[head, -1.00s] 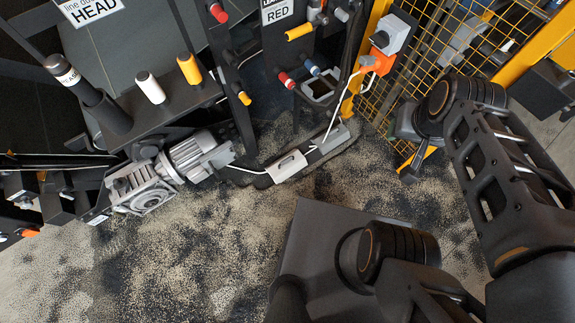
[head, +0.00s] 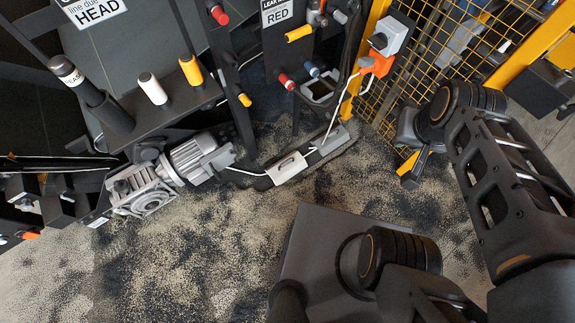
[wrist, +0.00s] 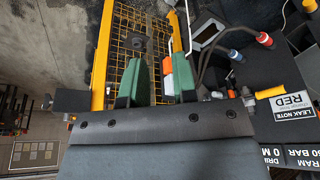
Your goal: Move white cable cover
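The white cable cover (head: 288,166) is a small pale block with a dark slot on top. It sits over a white cable on the dark floor strip, between the grey motor and the yellow post. My gripper (wrist: 157,80) shows in the wrist view as two green fingers standing apart with a gap between them. It is open, and nothing is seen held. The cable cover cannot be made out in the wrist view. In the head view the fingers cannot be made out clearly, and my arm is at the right, apart from the cover.
A grey motor (head: 199,157) with a gearbox lies left of the cover. Dark racks with coloured handles stand behind the cover. The speckled floor (head: 215,250) in front is open.

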